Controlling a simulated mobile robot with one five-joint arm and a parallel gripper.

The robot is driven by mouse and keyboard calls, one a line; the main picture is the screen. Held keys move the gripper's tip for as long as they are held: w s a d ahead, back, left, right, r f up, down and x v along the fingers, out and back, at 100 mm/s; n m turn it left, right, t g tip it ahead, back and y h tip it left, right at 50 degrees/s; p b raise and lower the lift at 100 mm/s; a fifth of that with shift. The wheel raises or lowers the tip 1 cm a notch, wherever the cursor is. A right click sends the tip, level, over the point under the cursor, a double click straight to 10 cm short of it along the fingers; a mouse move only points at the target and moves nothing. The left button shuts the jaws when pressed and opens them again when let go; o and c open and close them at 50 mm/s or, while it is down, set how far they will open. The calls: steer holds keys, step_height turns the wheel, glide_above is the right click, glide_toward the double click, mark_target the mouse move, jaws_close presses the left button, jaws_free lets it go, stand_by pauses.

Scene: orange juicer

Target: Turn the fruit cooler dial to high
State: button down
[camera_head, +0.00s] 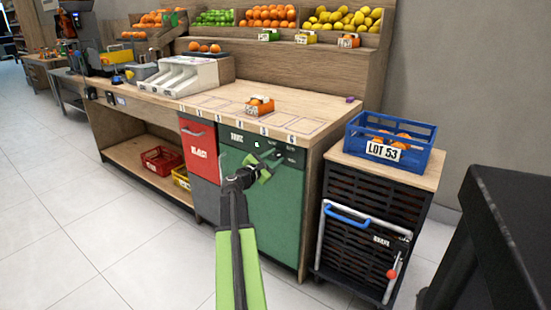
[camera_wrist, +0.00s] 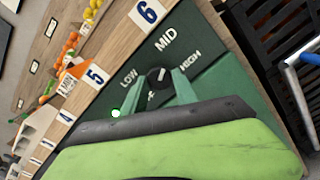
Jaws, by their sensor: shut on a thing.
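The green fruit cooler (camera_head: 276,210) sits under the right end of the wooden counter. Its dial (camera_wrist: 158,79) is black with a short white mark, on a green panel lettered LOW, MID and HIGH. The mark seems to point up and right, around MID to HIGH; its exact setting is hard to tell. My gripper (camera_head: 266,167) is at the cooler's upper front and hides the dial in the head view. In the wrist view my gripper (camera_wrist: 158,92) is shut on the dial, with its green fingertips at the dial's lower side. Another label beneath the dial is partly hidden.
A red bin front (camera_head: 198,150) is left of the cooler. A black cart (camera_head: 365,245) with a blue crate (camera_head: 418,136) of oranges stands close on the right. Tiled floor is open at left.

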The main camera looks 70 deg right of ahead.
steer(key=m, duration=0.4)
steer(key=shift+s+a, duration=0.1)
steer(key=shift+s, duration=0.15)
steer(key=shift+m, duration=1.7)
steer(key=c, duration=1)
jaws_free()
steer(key=shift+w, duration=0.1)
